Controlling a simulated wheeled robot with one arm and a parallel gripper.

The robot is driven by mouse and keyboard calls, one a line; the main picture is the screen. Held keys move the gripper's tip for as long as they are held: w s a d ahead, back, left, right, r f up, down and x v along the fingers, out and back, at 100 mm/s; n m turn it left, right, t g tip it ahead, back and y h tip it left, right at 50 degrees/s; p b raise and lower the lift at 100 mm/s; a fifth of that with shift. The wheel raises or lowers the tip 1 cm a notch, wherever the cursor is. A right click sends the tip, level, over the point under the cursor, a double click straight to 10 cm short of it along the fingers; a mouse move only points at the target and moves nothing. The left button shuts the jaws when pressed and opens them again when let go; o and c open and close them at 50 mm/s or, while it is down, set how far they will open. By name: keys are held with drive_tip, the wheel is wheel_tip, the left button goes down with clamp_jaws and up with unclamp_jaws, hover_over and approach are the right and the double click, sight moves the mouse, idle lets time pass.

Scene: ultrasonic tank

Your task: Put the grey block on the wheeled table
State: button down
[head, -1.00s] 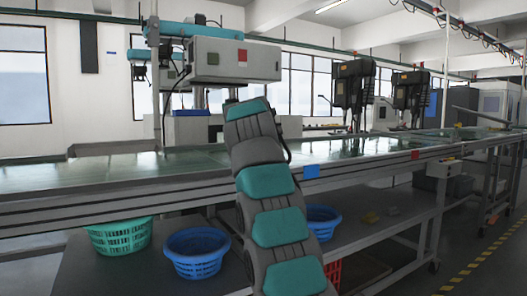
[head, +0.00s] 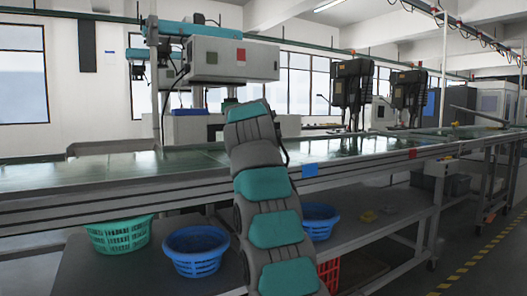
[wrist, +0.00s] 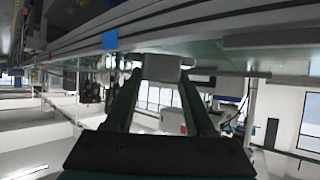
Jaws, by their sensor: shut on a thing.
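My gripper (wrist: 160,85) is shut on a pale grey block (wrist: 162,67), held between the two fingertips in the wrist view. The wrist picture appears upside down, with the bench edge along its top. In the head view my arm reaches up over the front of the long bench; my gripper and the grey block do not show there. The long bench (head: 90,205) has a green, shiny top, and a caster shows under its right end, so it may be the wheeled table. I cannot tell whether the block touches its top.
A blue square (head: 310,170) and a red one (head: 412,154) sit at the bench's front edge. A green basket (head: 119,237) and blue baskets (head: 195,262) stand on the lower shelf. Drill machines (head: 352,85) stand behind. An aisle runs along the right.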

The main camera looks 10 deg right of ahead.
drive_tip(key=shift+f, duration=0.2)
drive_tip(key=shift+d+r, duration=0.1)
drive_tip(key=shift+d, duration=0.05)
idle(0.4)
drive_tip(key=shift+w+f, duration=0.15)
drive_tip(key=shift+f, duration=0.05)
drive_tip(key=shift+w+d+f, duration=0.1)
drive_tip(key=shift+d, duration=0.05)
idle(0.5)
drive_tip(key=shift+w+d+f, duration=0.1)
drive_tip(key=shift+w+d, duration=0.05)
drive_tip(key=shift+d, duration=0.2)
drive_tip(key=shift+f, duration=0.15)
drive_tip(key=shift+w, duration=0.2)
